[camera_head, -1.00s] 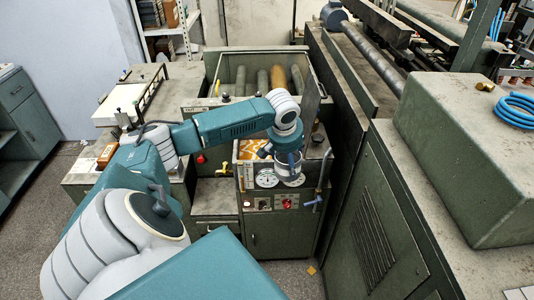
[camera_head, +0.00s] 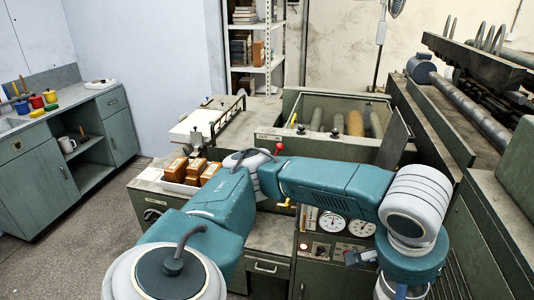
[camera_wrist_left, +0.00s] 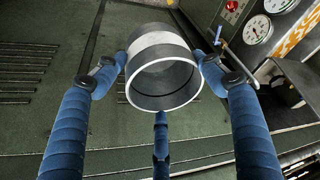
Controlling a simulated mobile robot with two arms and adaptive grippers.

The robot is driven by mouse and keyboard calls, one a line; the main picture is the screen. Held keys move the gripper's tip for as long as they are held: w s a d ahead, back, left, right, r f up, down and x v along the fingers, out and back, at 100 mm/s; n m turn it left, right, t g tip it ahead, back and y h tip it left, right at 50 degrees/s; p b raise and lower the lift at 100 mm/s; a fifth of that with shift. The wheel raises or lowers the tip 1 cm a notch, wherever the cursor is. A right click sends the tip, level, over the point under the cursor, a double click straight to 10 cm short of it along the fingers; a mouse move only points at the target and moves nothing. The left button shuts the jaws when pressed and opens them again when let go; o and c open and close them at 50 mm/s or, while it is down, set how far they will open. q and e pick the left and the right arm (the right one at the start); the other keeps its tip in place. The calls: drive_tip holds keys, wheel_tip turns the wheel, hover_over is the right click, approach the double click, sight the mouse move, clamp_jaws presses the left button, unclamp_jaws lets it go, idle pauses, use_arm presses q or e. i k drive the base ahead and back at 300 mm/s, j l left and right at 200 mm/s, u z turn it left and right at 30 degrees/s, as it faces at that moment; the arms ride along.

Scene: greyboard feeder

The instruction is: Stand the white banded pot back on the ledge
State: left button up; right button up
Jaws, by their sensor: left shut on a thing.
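The white banded pot (camera_wrist_left: 158,42) is a grey cylinder with a wide white band, and its open dark mouth faces the wrist camera. My left gripper (camera_wrist_left: 160,68) is shut around the pot's sides with its blue fingers. The pot is held above the green machine front, which shows behind it in the left wrist view. In the head view my left arm reaches across to the lower right, and its wrist hides most of the gripper and pot. I cannot tell which surface is the ledge. My right gripper is in neither view.
A panel with dial gauges (camera_head: 332,222) is left of my left wrist. A dark pot (camera_wrist_left: 287,92) stands near the gauges in the wrist view. Brown boxes (camera_head: 197,168) sit in a tray on the bench. Coloured pots (camera_head: 36,101) stand on the far-left counter. The floor at left is clear.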

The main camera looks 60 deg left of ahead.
sight(268, 238)
drive_tip(key=j+u, duration=0.1)
drive_tip(key=u, duration=0.3)
drive_tip(key=i+j+u, duration=0.1)
drive_tip(key=u, duration=0.3)
drive_tip(key=i+u, duration=0.1)
drive_tip(key=u, duration=0.3)
drive_tip(key=i+j+u, duration=0.1)
drive_tip(key=u, duration=0.3)
